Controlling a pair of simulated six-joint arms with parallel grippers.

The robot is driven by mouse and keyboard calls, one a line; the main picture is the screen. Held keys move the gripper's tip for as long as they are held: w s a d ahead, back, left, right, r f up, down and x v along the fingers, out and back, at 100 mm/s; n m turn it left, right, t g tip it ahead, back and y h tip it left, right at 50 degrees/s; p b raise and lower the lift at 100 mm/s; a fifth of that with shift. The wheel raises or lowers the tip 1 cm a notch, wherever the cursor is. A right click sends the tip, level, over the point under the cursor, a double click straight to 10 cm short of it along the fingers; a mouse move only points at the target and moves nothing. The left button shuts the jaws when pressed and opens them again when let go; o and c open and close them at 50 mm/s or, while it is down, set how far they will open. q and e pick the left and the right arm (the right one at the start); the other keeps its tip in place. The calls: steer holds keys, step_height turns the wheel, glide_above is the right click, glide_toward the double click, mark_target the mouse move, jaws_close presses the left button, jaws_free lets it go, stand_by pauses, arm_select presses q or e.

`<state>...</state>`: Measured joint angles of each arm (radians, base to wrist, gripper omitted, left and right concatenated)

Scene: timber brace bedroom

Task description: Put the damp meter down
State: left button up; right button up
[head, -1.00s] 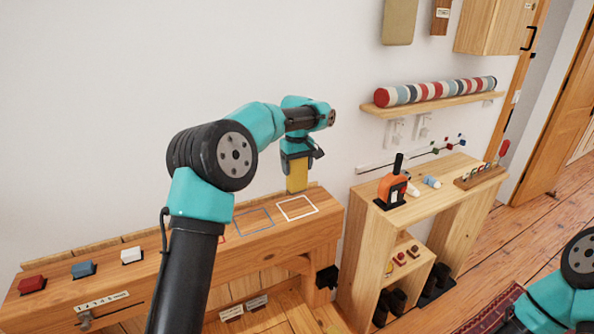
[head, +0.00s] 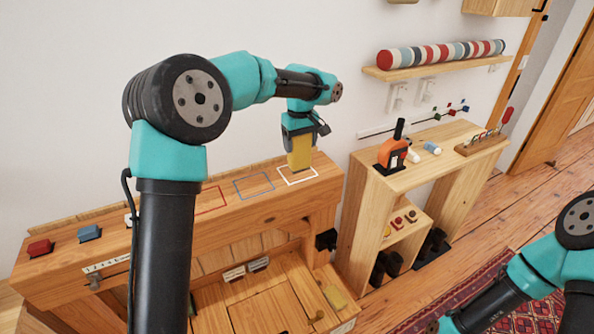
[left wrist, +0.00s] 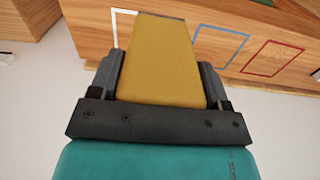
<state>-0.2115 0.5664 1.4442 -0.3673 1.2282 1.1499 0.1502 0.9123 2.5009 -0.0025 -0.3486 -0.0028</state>
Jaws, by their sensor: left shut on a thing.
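The yellow damp meter (head: 300,153) is held upright in my left gripper (head: 298,138), which is shut on it. Its lower end is at the white outlined square (head: 312,178) on the wooden bench; I cannot tell whether it touches the wood. In the left wrist view the damp meter (left wrist: 160,58) sits between the two dark fingers of my left gripper (left wrist: 158,78), and it hides part of the white outline (left wrist: 122,14). Only part of my right arm shows at the lower right in the head view; its gripper is out of frame.
Blue (head: 254,185) and red (head: 210,200) outlines lie left of the white one on the bench. Red (head: 40,248) and blue (head: 89,233) blocks are at the bench's left end. A wooden shelf unit (head: 455,133) with an orange tool (head: 392,152) stands to the right.

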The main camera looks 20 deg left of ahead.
arm_select(q)
steer(key=s+d+f, duration=0.1)
steer(key=s+d, duration=0.1)
steer(key=s, duration=0.6)
steer(key=shift+s+d+f, duration=0.2)
steer(key=shift+s+d, duration=0.05)
steer(key=shift+s, duration=0.15)
steer(key=w+a, duration=0.2)
steer(key=w, duration=0.5)
steer(key=w+a+f, duration=0.1)
steer(key=w+a, duration=0.2)
steer(key=w, duration=0.5)
steer(key=shift+a+f, duration=0.2)
steer(key=shift+a, duration=0.05)
steer(key=shift+f, duration=1.75)
steer(key=shift+f, duration=0.15)
steer(key=o, duration=1.1)
